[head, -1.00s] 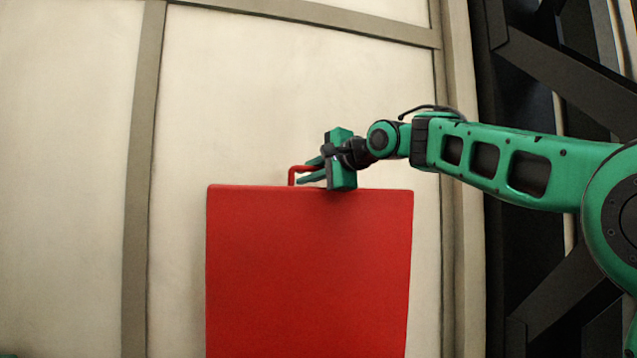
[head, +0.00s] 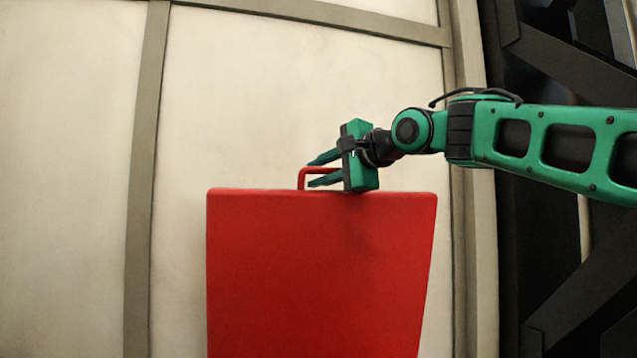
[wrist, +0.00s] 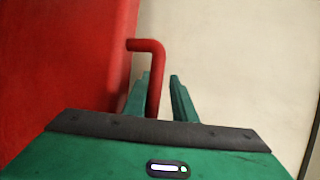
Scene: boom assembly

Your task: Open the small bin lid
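The red bin lid (head: 315,270) shows in the head view as a broad red panel, and its lower end is cut off by the frame. A red bent handle (head: 301,178) stands at its top edge. My gripper (head: 316,172) is at this handle, its two green fingers apart with the handle's bar between them. In the wrist view, the handle (wrist: 153,72) comes off the red surface (wrist: 65,60) at left and passes down between the fingers (wrist: 160,90). A gap shows between the handle and the right finger. The bin's body cannot be told apart from the lid.
A pale panelled wall (head: 290,80) with grey-brown strips stands behind the red panel. Dark beams (head: 570,60) are at the right, behind my arm. The space left of the red panel looks clear.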

